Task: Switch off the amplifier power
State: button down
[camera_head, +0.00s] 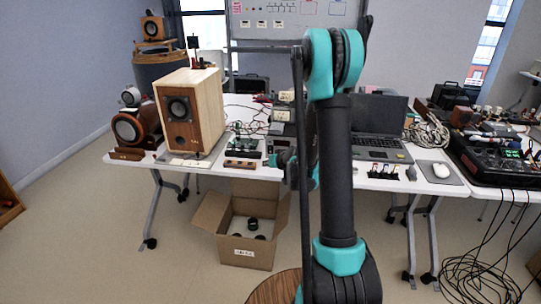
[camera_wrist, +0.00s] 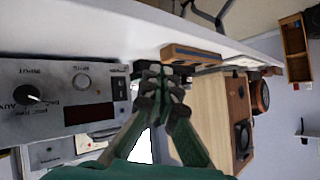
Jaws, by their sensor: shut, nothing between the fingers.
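The amplifier (camera_wrist: 60,75) is a grey box with a front panel at the left of the wrist view, where its lettering appears upside down. The panel has a dark knob with a white pointer (camera_wrist: 33,97), a round light-coloured control (camera_wrist: 82,82), a dark rectangular window (camera_wrist: 88,116) and a small dark part at its right end (camera_wrist: 119,83), perhaps a switch; its position is unclear. My gripper (camera_wrist: 160,72) is shut and empty, just right of that end in the picture. Contact cannot be told. In the head view my arm partly hides the amplifier (camera_head: 279,147).
A wooden speaker (camera_head: 206,105) and a small wooden block (camera_head: 241,164) stand on the white table left of the amplifier. A laptop (camera_head: 377,143) is to the right. An open cardboard box (camera_head: 243,252) sits on the floor below. Cables hang at the far right.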

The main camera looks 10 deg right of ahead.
jog(key=shift+w+d+f, duration=0.2)
jog(key=shift+w+d, duration=0.25)
jog(key=shift+w, duration=0.95)
jog(key=shift+w+d+f, duration=0.2)
jog(key=shift+w+d, duration=0.2)
jog(key=shift+w, duration=0.95)
jog(key=shift+w+d+f, duration=0.2)
jog(key=shift+w+d, duration=0.25)
jog(key=shift+w, duration=0.95)
jog(key=shift+w, duration=0.15)
jog(key=shift+w+d, duration=0.15)
jog(key=shift+w, duration=0.1)
jog(key=shift+w+d+f, duration=0.1)
jog(key=shift+w, duration=0.2)
jog(key=shift+s, duration=0.1)
jog(key=shift+s+a, duration=0.25)
jog(key=shift+s, duration=0.35)
jog(key=shift+s, duration=0.1)
jog(key=shift+s+a+r, duration=0.15)
jog(key=shift+s+a, duration=0.1)
jog(key=shift+s, duration=0.5)
jog(key=shift+s+a+r, duration=0.15)
jog(key=shift+s+a, duration=0.1)
jog(key=shift+s, duration=0.55)
jog(key=shift+s+a+r, duration=0.15)
jog(key=shift+s+a, duration=0.1)
jog(key=shift+s, duration=0.5)
